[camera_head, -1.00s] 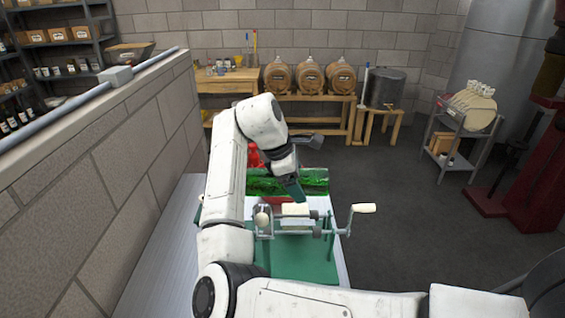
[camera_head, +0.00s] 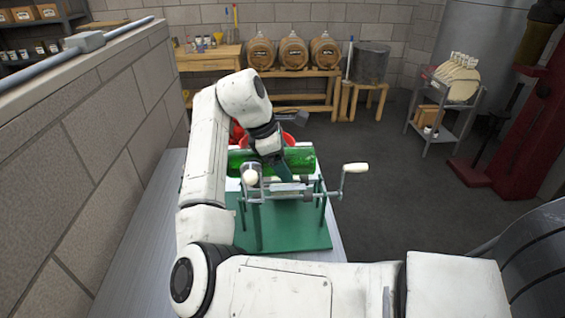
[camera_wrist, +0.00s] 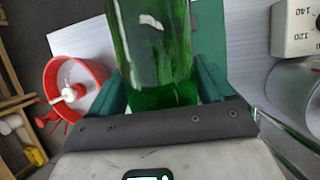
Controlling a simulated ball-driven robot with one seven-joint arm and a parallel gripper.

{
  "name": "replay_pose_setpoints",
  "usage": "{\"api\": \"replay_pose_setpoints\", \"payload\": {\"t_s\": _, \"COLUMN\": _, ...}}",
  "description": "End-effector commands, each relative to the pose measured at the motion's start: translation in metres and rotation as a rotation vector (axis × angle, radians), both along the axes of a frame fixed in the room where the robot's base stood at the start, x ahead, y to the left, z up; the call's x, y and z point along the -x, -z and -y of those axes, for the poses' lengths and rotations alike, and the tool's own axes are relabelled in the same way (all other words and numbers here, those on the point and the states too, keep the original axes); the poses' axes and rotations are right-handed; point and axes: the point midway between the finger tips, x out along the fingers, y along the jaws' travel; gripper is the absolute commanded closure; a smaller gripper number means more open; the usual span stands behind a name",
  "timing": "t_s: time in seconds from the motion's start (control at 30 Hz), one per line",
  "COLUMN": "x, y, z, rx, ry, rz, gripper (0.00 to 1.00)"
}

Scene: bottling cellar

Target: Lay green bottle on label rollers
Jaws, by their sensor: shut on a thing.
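The green bottle (camera_head: 302,159) lies level, crosswise, in my gripper (camera_head: 277,168). In the wrist view the bottle (camera_wrist: 152,45) sits between the two teal fingers of my gripper (camera_wrist: 158,85), which are shut on it. The label rollers (camera_head: 285,188) are part of a hand-cranked device on a green base (camera_head: 290,233), with a crank handle (camera_head: 354,167) at the right. The bottle is just behind the rollers in the head view. Its height above them cannot be told. My wrist and fingers hide part of the bottle.
A red round container (camera_head: 282,139) stands behind the bottle; a red-rimmed one (camera_wrist: 74,84) shows in the wrist view. A white device with a numbered dial (camera_wrist: 294,28) and a clear jar (camera_wrist: 296,92) are at right. A block wall (camera_head: 110,125) runs along the left.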

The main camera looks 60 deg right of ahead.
Motion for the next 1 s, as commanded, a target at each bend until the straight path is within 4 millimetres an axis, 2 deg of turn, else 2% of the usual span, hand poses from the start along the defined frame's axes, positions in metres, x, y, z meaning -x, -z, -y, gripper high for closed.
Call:
{"api": "replay_pose_setpoints", "payload": {"t_s": 0.6, "x": 0.0, "y": 0.038, "z": 0.0, "rx": 0.003, "ry": -0.001, "rz": 0.0, "gripper": 1.0}}
{"api": "replay_pose_setpoints", "payload": {"t_s": 1.0, "x": 0.0, "y": 0.042, "z": 0.0, "rx": 0.003, "ry": 0.0, "rz": 0.001, "gripper": 1.0}}
